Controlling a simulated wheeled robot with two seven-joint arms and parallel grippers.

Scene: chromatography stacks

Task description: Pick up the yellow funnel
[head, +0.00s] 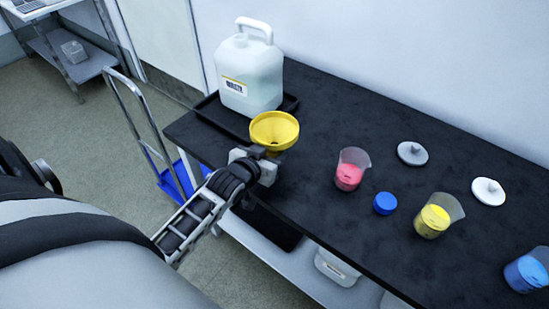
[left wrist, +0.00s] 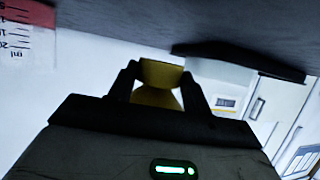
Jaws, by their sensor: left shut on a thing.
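The yellow funnel (head: 274,127) is upright, wide mouth up, at the near left part of the black counter, in front of a white jug. My left gripper (head: 266,152) is shut on the funnel from the near side, below its wide bowl. In the left wrist view the funnel (left wrist: 160,72) sits between the two dark fingers. Its lower end is hidden by the gripper in the head view, and I cannot tell how high it is above the counter. My right gripper is in neither view.
The white jug (head: 248,73) stands on a black tray (head: 216,117). Beakers with red (head: 350,169), yellow (head: 437,216) and blue (head: 527,271) contents, a blue cap (head: 385,203) and two pale lids (head: 412,153) are on the counter (head: 340,110). A blue cart (head: 178,181) stands left.

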